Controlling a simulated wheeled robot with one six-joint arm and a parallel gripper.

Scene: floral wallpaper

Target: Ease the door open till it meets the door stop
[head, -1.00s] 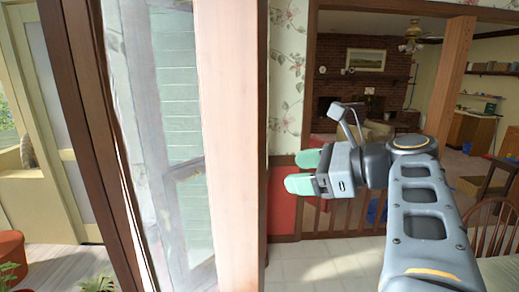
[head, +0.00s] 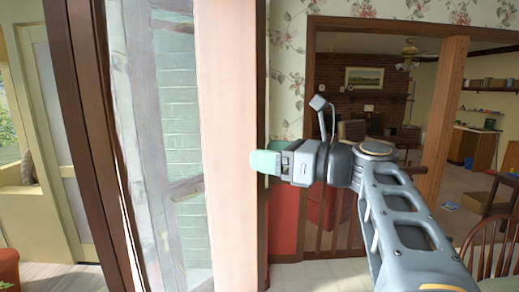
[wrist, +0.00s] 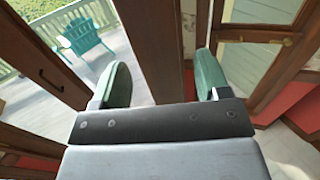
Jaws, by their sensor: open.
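The door seems to be the tall glazed panel (head: 165,150) with a broad pale edge (head: 230,150), left of centre in the head view. My gripper (head: 265,163) points left at this pale edge, its green fingertips overlapping in that view. In the wrist view my gripper (wrist: 162,78) is open, with fingers well apart. A dark brown upright (wrist: 155,45) shows between and beyond the fingers; I cannot tell whether it is the door or its frame, or whether a finger touches it.
A dark wooden post (head: 85,130) stands left of the glazed panel. A red-and-floral wall (head: 283,215) and a railing stand behind my gripper. A wooden chair (head: 490,240) is at lower right. A teal chair (wrist: 85,38) stands on a deck outside.

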